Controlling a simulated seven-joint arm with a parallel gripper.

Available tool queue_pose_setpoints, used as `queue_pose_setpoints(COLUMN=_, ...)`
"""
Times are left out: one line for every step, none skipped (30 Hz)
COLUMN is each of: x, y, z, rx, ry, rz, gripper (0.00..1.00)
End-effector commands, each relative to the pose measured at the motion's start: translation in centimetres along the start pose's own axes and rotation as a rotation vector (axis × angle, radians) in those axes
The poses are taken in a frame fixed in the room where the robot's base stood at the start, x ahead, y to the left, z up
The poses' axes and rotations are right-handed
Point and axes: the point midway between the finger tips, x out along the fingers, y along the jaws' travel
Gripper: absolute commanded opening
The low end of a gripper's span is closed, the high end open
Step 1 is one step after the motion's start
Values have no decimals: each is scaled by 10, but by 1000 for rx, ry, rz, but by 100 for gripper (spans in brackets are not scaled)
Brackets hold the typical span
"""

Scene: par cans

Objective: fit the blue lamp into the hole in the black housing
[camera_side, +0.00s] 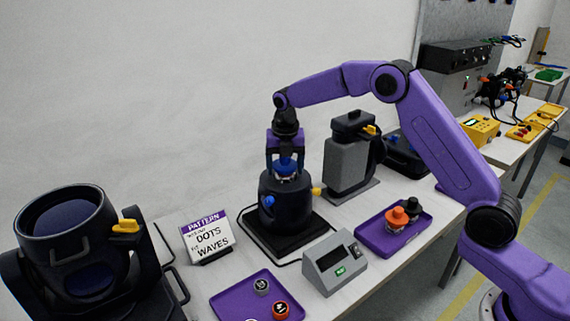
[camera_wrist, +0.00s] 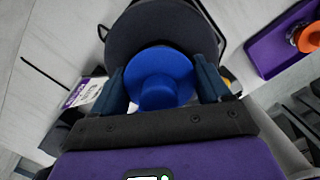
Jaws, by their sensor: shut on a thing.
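The blue lamp (camera_side: 286,164) is between the two fingers of my gripper (camera_side: 286,158), at the top of the black housing (camera_side: 287,203). It looks upright, and a pale part shows under its blue top at the housing's mouth. In the wrist view, the lamp (camera_wrist: 160,72) shows its round blue top and knob, with the fingers of my gripper (camera_wrist: 163,82) on either side. The dark rim of the housing (camera_wrist: 138,35) shows behind it. The lamp's lower end and the hole are hidden, so I cannot tell how deep it sits.
A purple tray (camera_side: 419,233) with an orange and a black lamp stands right. Another purple tray (camera_side: 232,301) with small parts is in front. A grey meter box (camera_side: 335,268), a pattern sign (camera_side: 207,237) and a grey can (camera_side: 347,160) stand nearby.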

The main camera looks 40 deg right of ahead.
Motion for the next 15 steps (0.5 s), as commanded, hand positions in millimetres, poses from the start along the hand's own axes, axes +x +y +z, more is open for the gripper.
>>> queue_pose_setpoints(x=1, y=0, z=0, rx=0, ry=-1, rz=0, gripper=39)
queue_pose_setpoints(x=1, y=0, z=0, rx=0, ry=-1, rz=1, gripper=39)
queue_pose_setpoints(x=2, y=0, z=0, rx=0, ry=-1, rz=1, gripper=39)
queue_pose_setpoints(x=2, y=0, z=0, rx=0, ry=-1, rz=1, gripper=39)
queue_pose_setpoints(x=3, y=0, z=0, rx=0, ry=-1, rz=1, gripper=39)
queue_pose_setpoints(x=4, y=0, z=0, rx=0, ry=-1, rz=1, gripper=39)
queue_pose_setpoints(x=4, y=0, z=0, rx=0, ry=-1, rz=1, gripper=39)
queue_pose_setpoints(x=4, y=0, z=0, rx=0, ry=-1, rz=1, gripper=39)
queue_pose_setpoints(x=5, y=0, z=-1, rx=0, ry=-1, rz=0, gripper=39)
queue_pose_setpoints(x=6, y=0, z=-1, rx=0, ry=0, rz=0, gripper=39)
queue_pose_setpoints(x=6, y=0, z=-1, rx=0, ry=0, rz=0, gripper=39)
queue_pose_setpoints(x=7, y=0, z=-1, rx=0, ry=0, rz=0, gripper=39)
queue_pose_setpoints(x=8, y=0, z=-1, rx=0, ry=0, rz=0, gripper=39)
queue_pose_setpoints(x=8, y=0, z=-1, rx=0, ry=0, rz=0, gripper=83)
queue_pose_setpoints(x=8, y=0, z=-1, rx=0, ry=0, rz=0, gripper=96)
